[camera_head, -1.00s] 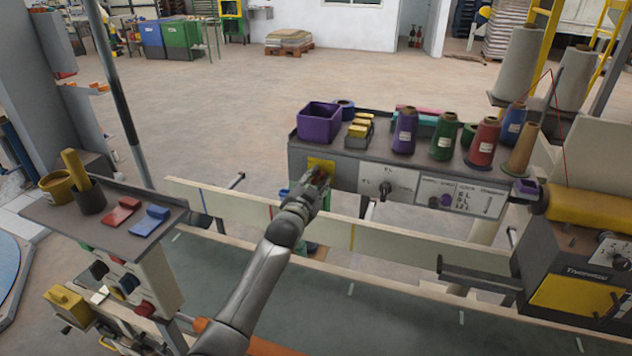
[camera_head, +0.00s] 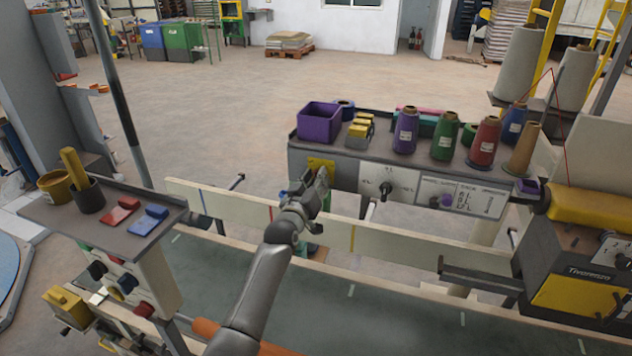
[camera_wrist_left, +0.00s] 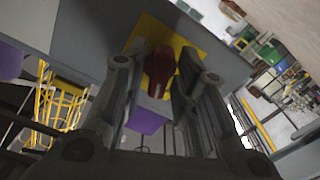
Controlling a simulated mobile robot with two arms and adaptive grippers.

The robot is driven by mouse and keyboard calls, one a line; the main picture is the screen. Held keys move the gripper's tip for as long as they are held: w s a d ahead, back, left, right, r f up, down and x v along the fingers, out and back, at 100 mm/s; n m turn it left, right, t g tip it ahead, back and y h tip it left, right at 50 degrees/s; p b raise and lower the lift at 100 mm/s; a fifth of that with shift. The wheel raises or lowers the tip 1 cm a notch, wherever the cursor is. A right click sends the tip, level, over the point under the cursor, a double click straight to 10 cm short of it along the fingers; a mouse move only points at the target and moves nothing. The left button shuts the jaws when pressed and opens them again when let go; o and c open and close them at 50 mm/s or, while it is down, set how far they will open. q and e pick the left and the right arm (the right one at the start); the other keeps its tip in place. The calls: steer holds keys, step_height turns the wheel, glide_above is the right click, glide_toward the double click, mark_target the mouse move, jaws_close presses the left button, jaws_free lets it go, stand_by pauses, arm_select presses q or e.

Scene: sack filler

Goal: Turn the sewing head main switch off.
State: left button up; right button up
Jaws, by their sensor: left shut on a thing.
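The main switch is a dark red handle (camera_wrist_left: 160,72) on a yellow plate (camera_head: 321,164), at the left end of the grey panel's front. My left gripper (camera_head: 319,183) is at this plate, with its wrist turned. In the left wrist view, its two fingers stand on either side of the red handle and are shut on it. The yellow plate also shows behind the handle there (camera_wrist_left: 195,36). In the head view the gripper hides the handle. My right gripper is not in view.
Thread cones and a purple bin (camera_head: 319,123) stand on top. A pale rail (camera_head: 400,245) runs below. The sewing machine (camera_head: 580,260) is at right.

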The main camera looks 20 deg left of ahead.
arm_select(q)
steer(key=n, duration=0.4)
steer(key=shift+n, duration=0.3)
stand_by(0.3)
steer(key=o, duration=0.7)
steer(key=shift+o, duration=0.2)
steer(key=s, duration=1.2)
steer(key=shift+a, duration=0.25)
